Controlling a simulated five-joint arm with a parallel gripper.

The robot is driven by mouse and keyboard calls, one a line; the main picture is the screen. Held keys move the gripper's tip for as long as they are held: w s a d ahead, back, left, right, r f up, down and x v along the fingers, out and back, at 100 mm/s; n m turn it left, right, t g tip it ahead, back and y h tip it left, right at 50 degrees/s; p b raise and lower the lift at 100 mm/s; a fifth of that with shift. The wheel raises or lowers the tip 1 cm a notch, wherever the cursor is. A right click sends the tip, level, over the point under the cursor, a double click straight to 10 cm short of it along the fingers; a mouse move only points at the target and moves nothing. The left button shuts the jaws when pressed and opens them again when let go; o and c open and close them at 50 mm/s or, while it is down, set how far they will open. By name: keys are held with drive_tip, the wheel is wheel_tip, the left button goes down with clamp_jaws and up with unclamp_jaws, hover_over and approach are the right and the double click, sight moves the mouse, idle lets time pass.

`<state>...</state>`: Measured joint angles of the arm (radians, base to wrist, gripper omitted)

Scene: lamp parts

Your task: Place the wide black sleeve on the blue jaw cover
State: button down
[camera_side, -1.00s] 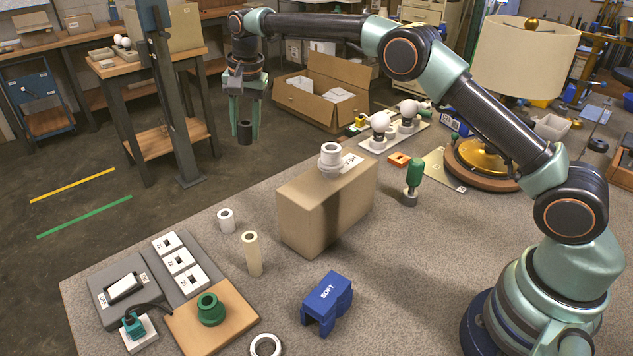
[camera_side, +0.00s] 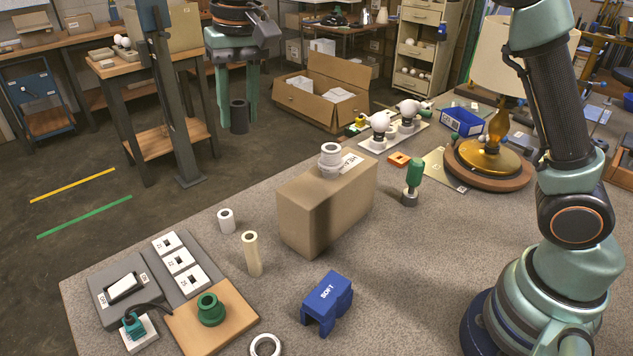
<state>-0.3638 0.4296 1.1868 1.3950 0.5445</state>
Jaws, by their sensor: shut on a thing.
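My gripper (camera_side: 237,108) is at the upper left of the view, its two green fingers pointing down. It is shut on the wide black sleeve (camera_side: 239,117), a short dark tube held upright between the fingertips. The sleeve is high in the air and well apart from the blue jaw cover. The blue jaw cover (camera_side: 327,303), marked SOFT, stands on the front middle of the grey table with nothing on top of it.
A cardboard block (camera_side: 325,210) with a white ringed piece (camera_side: 331,158) on top stands mid-table. A cream tube (camera_side: 251,254), a white sleeve (camera_side: 226,220) and a green collar (camera_side: 210,309) on a wooden board lie left of the jaw cover. A lamp (camera_side: 482,158) stands at the back right.

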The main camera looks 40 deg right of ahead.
drive_tip(key=s+a+r+n, duration=0.1)
drive_tip(key=s+n, duration=0.4)
drive_tip(key=s, duration=0.6)
drive_tip(key=n, duration=0.4)
hover_over(326, 291)
wheel_tip(326, 291, down, 2)
drive_tip(key=shift+g, duration=0.3)
wheel_tip(326, 291, down, 20)
drive_tip(key=shift+s+r, duration=0.1)
drive_tip(key=shift+r, duration=0.05)
drive_tip(key=shift+c, duration=2.4)
unclamp_jaws()
